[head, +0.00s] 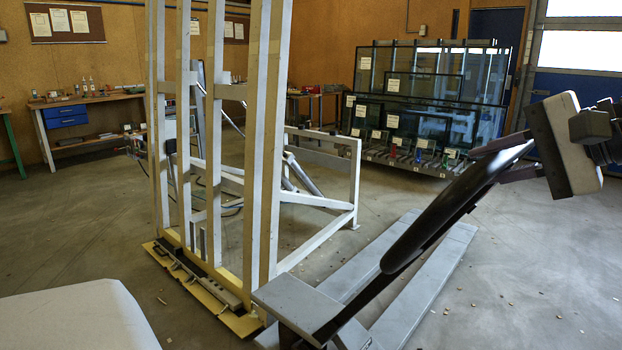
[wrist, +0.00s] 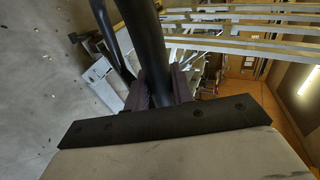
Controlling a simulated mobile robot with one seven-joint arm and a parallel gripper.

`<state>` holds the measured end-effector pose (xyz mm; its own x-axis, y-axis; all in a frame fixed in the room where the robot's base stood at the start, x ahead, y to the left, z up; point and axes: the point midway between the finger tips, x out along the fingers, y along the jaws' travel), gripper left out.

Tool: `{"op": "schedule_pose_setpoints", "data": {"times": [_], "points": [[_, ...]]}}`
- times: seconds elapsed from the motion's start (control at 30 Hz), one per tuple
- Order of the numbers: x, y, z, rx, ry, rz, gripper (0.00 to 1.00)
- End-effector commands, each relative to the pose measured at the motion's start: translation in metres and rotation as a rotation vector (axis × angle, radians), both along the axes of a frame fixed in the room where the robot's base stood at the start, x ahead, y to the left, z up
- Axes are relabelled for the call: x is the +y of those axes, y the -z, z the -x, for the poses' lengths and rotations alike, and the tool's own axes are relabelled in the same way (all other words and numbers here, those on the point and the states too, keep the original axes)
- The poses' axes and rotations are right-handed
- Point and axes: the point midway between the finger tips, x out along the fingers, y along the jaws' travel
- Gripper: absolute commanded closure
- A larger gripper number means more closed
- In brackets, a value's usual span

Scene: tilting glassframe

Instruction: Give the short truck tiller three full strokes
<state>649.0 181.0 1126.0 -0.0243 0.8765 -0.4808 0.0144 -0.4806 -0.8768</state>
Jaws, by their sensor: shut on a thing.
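The short truck tiller (head: 440,222) is a black bar in the head view. It slants up and to the right from the grey pallet truck (head: 297,304) at the bottom middle. My gripper (head: 507,155) is at the tiller's upper end, at the right, with its fingers shut on it. In the wrist view the black tiller bar (wrist: 145,45) runs between the two dark fingers of my gripper (wrist: 160,88). The exact contact is partly hidden by the fingers. The truck's two grey forks (head: 430,285) lie low over the floor.
A tall pale glass frame (head: 265,130) stands upright left of the truck, its yellow-edged foot close by. A rack of glass panes (head: 430,90) stands at the back. A pale surface (head: 75,318) fills the bottom left. The floor at right is open, with small scattered chips.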

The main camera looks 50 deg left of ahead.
Motion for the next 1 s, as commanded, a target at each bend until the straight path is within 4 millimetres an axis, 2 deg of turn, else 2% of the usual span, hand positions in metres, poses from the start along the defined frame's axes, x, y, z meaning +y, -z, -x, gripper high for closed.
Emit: {"op": "schedule_pose_setpoints", "data": {"times": [0.03,0.4,0.47,0.6,0.73,0.83,1.0], "points": [[0.006,-0.007,0.000,0.002,0.001,-0.001,1.00],[0.014,-0.010,0.000,0.002,0.001,-0.002,1.00],[0.024,-0.017,0.001,0.001,-0.002,-0.001,1.00],[0.062,-0.039,0.003,0.000,-0.002,0.000,1.00],[0.090,-0.050,0.003,0.003,-0.001,0.000,1.00],[0.101,-0.052,0.003,0.003,0.001,-0.002,1.00],[0.102,-0.050,0.002,0.002,0.002,-0.003,1.00]]}}
